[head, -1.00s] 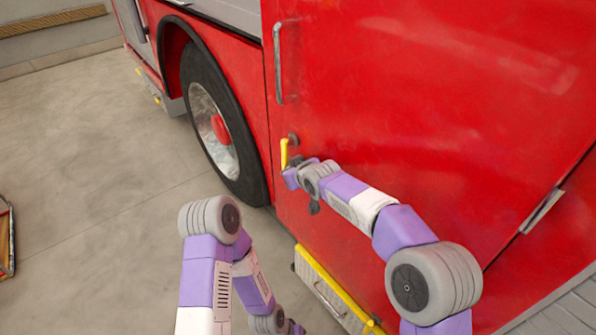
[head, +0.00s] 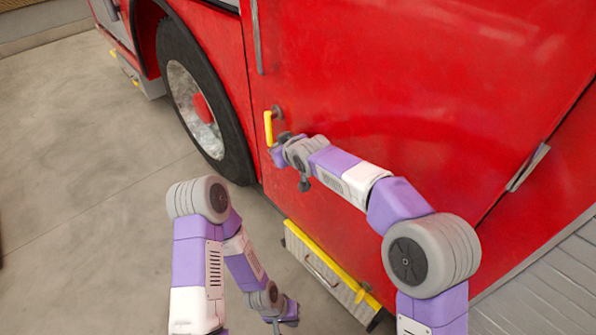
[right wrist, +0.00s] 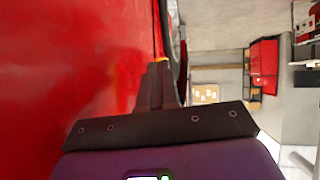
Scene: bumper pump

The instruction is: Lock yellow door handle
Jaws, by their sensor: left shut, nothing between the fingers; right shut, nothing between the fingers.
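The yellow door handle (head: 268,128) hangs roughly upright below a dark round mount on the red truck door (head: 400,90). My right gripper (head: 277,150) is just below and beside the handle, close to the door; my own wrist partly hides it. In the right wrist view the shut fingers (right wrist: 160,85) point along the red door, and a small bit of the yellow handle (right wrist: 161,60) shows beyond their tips. Whether they touch it I cannot tell. My left gripper (head: 290,321) is low, near the bottom edge of the head view, shut and away from the door.
A grab bar (head: 257,38) is on the door above the handle. A large black tyre (head: 185,85) stands left of the door. A yellow-edged step (head: 325,265) juts out below. The concrete floor (head: 75,170) at left is clear.

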